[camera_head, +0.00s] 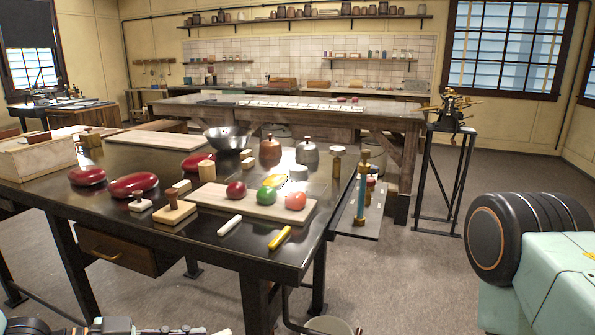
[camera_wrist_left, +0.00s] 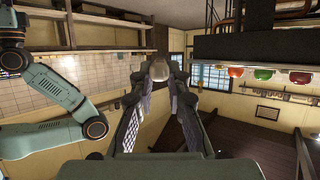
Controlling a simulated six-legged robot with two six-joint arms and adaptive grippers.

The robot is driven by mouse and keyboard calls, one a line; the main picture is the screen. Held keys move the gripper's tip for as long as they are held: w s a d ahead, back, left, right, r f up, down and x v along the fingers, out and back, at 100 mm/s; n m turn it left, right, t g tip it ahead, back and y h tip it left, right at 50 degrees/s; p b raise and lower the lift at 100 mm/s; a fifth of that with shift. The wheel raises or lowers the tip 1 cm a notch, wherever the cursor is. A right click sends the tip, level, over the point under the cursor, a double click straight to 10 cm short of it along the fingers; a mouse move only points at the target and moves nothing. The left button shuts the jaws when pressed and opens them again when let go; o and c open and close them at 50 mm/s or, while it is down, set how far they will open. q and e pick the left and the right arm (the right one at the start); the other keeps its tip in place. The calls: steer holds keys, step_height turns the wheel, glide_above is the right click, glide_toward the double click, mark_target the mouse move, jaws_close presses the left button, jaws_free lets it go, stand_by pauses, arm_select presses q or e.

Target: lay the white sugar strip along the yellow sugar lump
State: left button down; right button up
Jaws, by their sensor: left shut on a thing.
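A white sugar strip (camera_head: 229,225) lies on the dark table, in front of a wooden board. A yellow strip (camera_head: 279,237) lies to its right near the table's front edge. A yellow lump (camera_head: 275,181) shows partly behind the green lump (camera_head: 266,195) on the board. My left gripper (camera_head: 195,330) is low at the bottom edge of the head view, mostly cut off, apart from the strips. In the left wrist view its fingers (camera_wrist_left: 160,72) are shut on a small pale, rounded thing (camera_wrist_left: 160,63), which I cannot identify. My right gripper is not in view.
The board (camera_head: 225,203) also bears a red lump (camera_head: 236,189) and an orange lump (camera_head: 295,201). Stamps, dark red rounded pieces (camera_head: 133,185), a metal bowl (camera_head: 228,138) and lidded pots stand around it. A narrow side shelf (camera_head: 350,225) with tools adjoins the table's right.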

arm_select(q)
steer(key=shift+s+a+f+n+t, duration=0.3)
steer(key=shift+s+a+f+n, duration=0.1)
steer(key=shift+a+f+y, duration=0.15)
steer(key=shift+f+y, duration=0.25)
steer(key=shift+s+r, duration=0.1)
step_height(320, 180, down, 6)
steer(key=s, duration=0.1)
steer(key=shift+s, duration=0.15)
